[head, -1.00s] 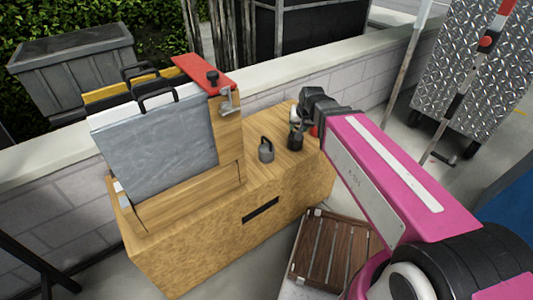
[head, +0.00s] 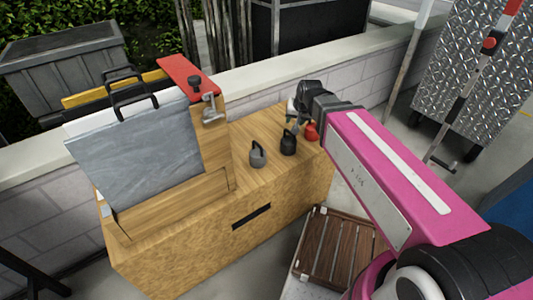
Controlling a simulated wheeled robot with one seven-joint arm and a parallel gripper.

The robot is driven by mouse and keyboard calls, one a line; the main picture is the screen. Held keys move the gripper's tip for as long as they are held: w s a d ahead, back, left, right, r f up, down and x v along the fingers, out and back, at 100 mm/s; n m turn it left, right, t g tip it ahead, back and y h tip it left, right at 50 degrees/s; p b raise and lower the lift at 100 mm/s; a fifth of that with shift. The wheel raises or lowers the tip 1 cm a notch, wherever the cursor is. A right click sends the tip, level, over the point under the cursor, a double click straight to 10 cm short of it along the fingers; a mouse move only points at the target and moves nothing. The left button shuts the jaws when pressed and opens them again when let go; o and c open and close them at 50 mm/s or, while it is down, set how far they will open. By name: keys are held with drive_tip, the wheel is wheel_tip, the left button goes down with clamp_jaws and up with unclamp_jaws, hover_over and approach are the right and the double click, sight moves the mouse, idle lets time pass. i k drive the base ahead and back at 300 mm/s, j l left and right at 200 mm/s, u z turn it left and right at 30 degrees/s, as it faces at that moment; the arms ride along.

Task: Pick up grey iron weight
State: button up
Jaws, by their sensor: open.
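The grey iron weight (head: 257,154), a kettlebell shape with a loop handle, stands upright on the wooden box top (head: 240,130), right of the upright wooden board. A black weight (head: 289,142) stands to its right, and a red one (head: 311,131) is further right, partly hidden by my arm. My gripper (head: 296,112) is at the end of the pink arm, above the back right part of the box top. It is apart from the grey weight, up and to its right. Its fingers are small and partly hidden in this view.
A low wall (head: 280,75) runs behind the box.

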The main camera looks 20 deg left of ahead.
sight(258, 155)
drive_tip(key=i+l+z, duration=0.1)
drive_tip(key=i+l, duration=0.2)
drive_tip(key=i, duration=0.15)
drive_tip(key=i+l+z, duration=0.1)
drive_tip(key=i+l, duration=0.2)
drive_tip(key=i+l+z, duration=0.1)
drive_tip(key=i, duration=0.45)
drive_tip(key=k+u, duration=0.1)
drive_tip(key=u, duration=0.3)
drive_tip(key=j+u, duration=0.1)
drive_tip(key=u, duration=0.3)
drive_tip(key=k+j+u, duration=0.1)
drive_tip(key=u, duration=0.3)
drive_tip(key=k+j+u, duration=0.1)
drive_tip(key=u, duration=0.3)
